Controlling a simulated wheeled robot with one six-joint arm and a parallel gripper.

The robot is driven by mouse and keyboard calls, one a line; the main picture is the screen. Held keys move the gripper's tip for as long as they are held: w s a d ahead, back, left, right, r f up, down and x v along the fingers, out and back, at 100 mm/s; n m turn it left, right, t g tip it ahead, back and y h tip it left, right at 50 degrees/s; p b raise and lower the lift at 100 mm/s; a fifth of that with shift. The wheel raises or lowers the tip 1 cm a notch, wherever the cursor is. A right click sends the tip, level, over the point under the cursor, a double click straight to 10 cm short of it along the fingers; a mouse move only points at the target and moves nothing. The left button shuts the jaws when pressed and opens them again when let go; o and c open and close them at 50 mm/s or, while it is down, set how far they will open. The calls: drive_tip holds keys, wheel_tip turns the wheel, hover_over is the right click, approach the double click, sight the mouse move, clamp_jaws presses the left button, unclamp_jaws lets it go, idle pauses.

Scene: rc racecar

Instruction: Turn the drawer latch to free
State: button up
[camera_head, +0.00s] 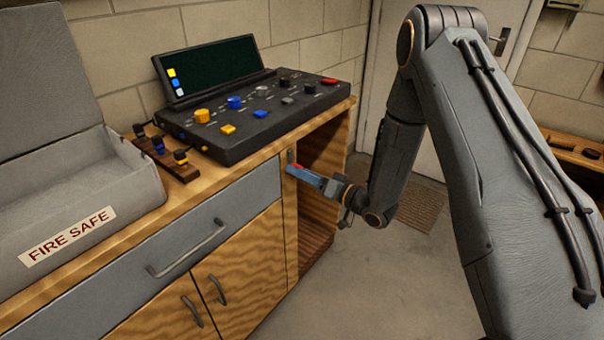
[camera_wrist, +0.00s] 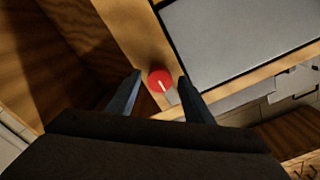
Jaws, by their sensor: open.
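The drawer latch is a round red knob (camera_wrist: 160,80) with a pale pointer line, on the wooden cabinet post beside the grey drawer front. A bit of its red also shows in the head view (camera_head: 297,167), mostly hidden behind my gripper. My gripper (camera_wrist: 158,78) is open, with one blue-grey finger on each side of the knob in the wrist view. I cannot tell whether the fingers touch it. In the head view my gripper (camera_head: 305,174) reaches the post from the right. The grey drawer (camera_head: 215,225) looks closed, with a bar handle.
A black control panel (camera_head: 255,115) with coloured knobs stands on the wooden counter above the latch. An open grey fire safe (camera_head: 120,190) is at left. Cupboard doors (camera_head: 240,270) are below the drawer. An open cabinet bay (camera_head: 325,190) is right of the post. The floor (camera_head: 380,270) is clear.

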drive_tip(key=v, duration=0.7)
drive_tip(key=shift+s+d+b, duration=0.25)
drive_tip(key=shift+b, duration=0.15)
drive_tip(key=shift+w, duration=0.1)
